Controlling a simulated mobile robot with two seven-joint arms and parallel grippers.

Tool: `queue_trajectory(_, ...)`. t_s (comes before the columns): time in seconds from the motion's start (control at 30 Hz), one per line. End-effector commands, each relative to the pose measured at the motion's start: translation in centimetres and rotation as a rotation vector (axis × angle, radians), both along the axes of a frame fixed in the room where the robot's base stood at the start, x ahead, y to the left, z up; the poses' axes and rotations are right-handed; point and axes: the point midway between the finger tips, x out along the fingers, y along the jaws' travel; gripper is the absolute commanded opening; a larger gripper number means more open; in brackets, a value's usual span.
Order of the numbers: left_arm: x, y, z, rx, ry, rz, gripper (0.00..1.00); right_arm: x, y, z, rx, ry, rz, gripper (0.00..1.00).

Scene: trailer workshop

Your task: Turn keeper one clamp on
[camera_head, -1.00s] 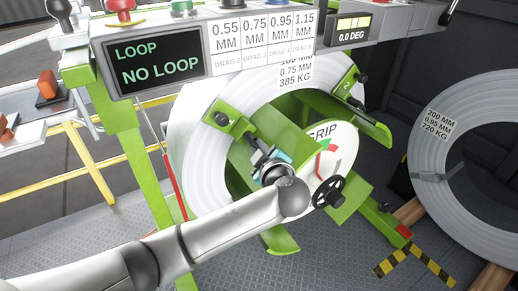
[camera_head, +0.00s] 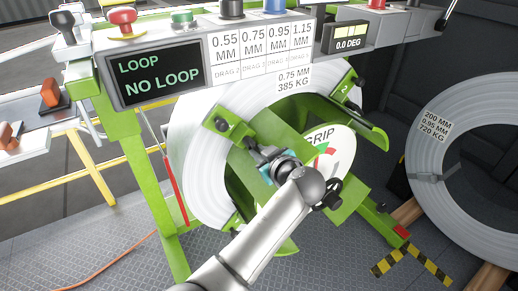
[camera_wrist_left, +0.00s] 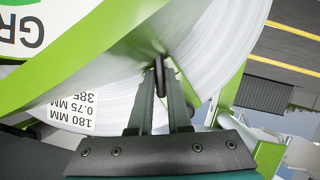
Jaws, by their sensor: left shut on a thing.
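A green keeper arm (camera_head: 237,130) with a black knob lies across the upper left face of the white coil (camera_head: 192,150). Its number is not readable. Another keeper, marked 2 (camera_head: 346,90), sits at the upper right. My left gripper (camera_head: 252,148) is at the inner end of the upper left keeper, with its fingertips partly hidden. In the left wrist view, my left gripper (camera_wrist_left: 160,80) is shut on a thin dark piece (camera_wrist_left: 159,72), seen nearly edge-on, beside the green plate and coil. I cannot tell its full shape. My right gripper is out of view.
A panel reading NO LOOP (camera_head: 155,72) hangs above the coil. A white GRIP dial (camera_head: 345,145) and black handwheel (camera_head: 328,195) are close to my left wrist, which partly covers them. A second coil (camera_head: 430,170) stands at the right. Floor is open at lower left.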

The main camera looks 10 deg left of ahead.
Motion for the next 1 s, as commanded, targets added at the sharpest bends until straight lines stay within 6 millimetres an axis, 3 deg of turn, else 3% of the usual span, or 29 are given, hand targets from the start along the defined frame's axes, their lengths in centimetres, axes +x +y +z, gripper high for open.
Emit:
queue_trajectory(0.8,0.04,-0.05,-0.14,0.09,0.095,0.002,0.0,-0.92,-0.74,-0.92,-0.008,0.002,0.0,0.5)
queue_trajectory(0.83,0.04,-0.05,-0.14,0.09,0.095,0.001,0.17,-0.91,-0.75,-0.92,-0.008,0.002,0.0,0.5)
queue_trajectory(1.0,0.06,-0.05,-0.08,0.09,0.094,0.002,0.36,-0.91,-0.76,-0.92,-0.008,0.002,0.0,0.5)
